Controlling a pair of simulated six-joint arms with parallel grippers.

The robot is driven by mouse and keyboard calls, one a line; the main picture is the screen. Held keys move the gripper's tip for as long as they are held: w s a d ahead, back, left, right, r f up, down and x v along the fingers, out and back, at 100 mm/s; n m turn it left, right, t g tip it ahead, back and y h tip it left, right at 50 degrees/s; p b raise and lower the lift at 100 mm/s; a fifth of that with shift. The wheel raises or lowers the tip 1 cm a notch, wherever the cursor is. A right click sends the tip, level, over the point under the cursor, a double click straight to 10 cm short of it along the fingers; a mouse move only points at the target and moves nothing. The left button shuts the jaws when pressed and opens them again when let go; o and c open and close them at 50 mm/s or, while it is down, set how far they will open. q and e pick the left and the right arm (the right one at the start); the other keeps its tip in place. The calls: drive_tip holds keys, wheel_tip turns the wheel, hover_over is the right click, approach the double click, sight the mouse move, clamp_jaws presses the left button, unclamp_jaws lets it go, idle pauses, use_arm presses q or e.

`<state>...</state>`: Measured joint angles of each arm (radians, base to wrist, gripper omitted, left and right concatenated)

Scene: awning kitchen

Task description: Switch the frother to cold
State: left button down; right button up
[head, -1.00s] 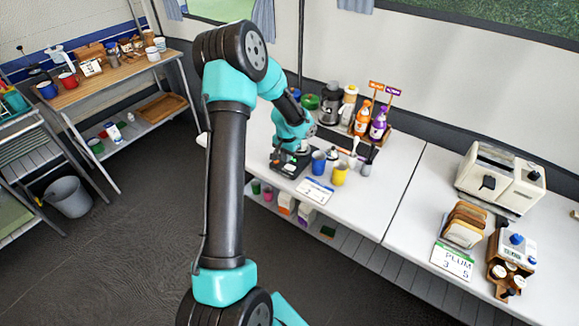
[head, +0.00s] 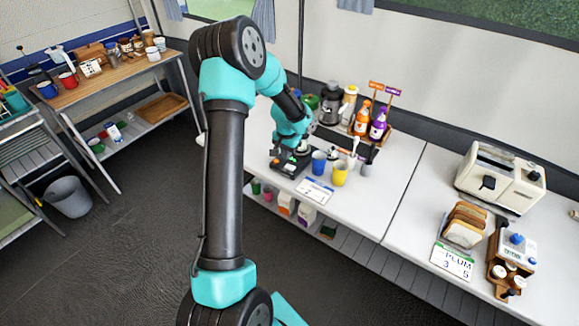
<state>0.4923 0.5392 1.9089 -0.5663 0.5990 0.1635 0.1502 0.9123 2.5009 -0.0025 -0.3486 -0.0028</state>
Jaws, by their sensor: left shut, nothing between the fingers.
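A low dark device (head: 286,168) with a small light part on top sits on the white counter; it looks like the frother, partly hidden by my left gripper. Its switch is too small to read. My left gripper (head: 292,154) is shut and empty, pointing down right above or at the device; I cannot tell whether it touches. My forearm covers much of the counter to the left. My right gripper is not in view.
A blue cup (head: 318,162) and a yellow cup (head: 340,174) stand close to the right of the device. A white card (head: 315,190) lies in front. Syrup bottles (head: 378,125) and a dark grey jug appliance (head: 330,104) stand behind. A toaster (head: 500,177) is far right.

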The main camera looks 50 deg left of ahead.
sight(287, 165)
use_arm(q)
wheel_tip(287, 165, up, 8)
drive_tip(key=shift+f, duration=0.2)
idle(3.9)
idle(0.4)
